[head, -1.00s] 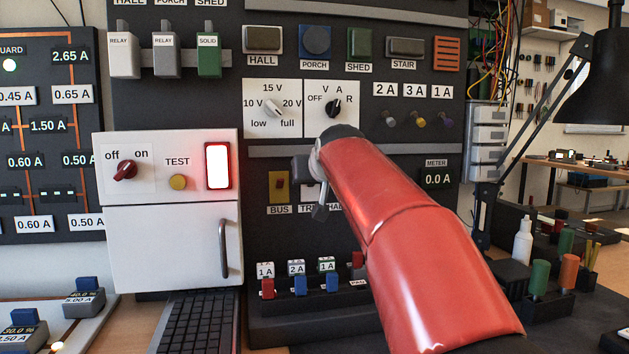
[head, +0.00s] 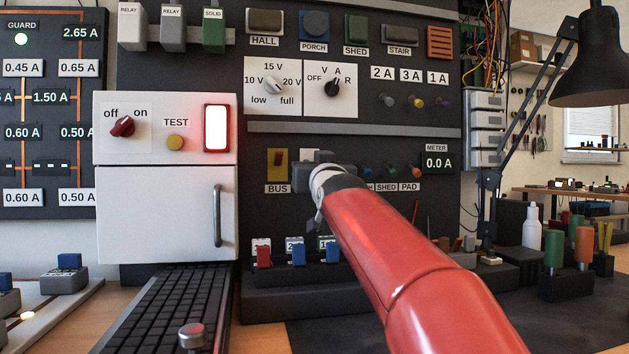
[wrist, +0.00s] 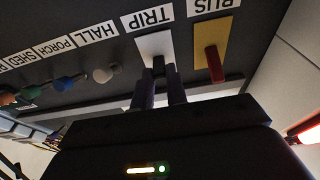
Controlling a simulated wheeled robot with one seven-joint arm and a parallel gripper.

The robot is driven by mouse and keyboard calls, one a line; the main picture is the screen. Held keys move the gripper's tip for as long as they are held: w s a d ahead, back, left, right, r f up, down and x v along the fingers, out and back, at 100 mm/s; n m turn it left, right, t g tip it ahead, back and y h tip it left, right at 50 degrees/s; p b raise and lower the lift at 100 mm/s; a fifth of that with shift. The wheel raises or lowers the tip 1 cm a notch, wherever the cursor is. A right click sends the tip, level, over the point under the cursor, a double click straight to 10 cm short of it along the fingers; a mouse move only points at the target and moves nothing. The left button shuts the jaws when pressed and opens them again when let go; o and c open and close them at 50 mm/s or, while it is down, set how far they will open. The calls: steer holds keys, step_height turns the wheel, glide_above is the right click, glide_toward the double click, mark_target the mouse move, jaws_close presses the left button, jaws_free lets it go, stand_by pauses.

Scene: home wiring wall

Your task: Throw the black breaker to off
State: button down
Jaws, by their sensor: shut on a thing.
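The black breaker (wrist: 158,66) is a small dark lever on a white plate above the TRIP label in the wall panel; the wrist view shows it upside down. My gripper (wrist: 161,78) is shut on the lever, one finger on each side. In the head view my gripper (head: 318,176) is in front of the breaker and hides the lever and label; only the top of the white plate (head: 308,155) shows. The lever's position is hard to tell.
Left of it is the BUS breaker, a red lever on a yellow plate (head: 277,165); it also shows in the wrist view (wrist: 213,62). Right of it are small coloured knobs (head: 392,171). Coloured plugs (head: 298,252) stand below. A white cabinet (head: 166,210) is at the left.

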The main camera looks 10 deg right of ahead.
steer(key=shift+w+f+t+b, duration=0.1)
steer(key=shift+f+t+b, duration=0.1)
steer(key=shift+f+t, duration=0.4)
steer(key=shift+w+f+t+b, duration=0.1)
steer(key=shift+f+t+b, duration=0.1)
steer(key=shift+t, duration=0.7)
steer(key=c, duration=1.4)
jaws_free()
steer(key=shift+s, duration=0.15)
steer(key=s, duration=1.3)
steer(key=shift+f, duration=0.3)
steer(key=shift+w, duration=0.1)
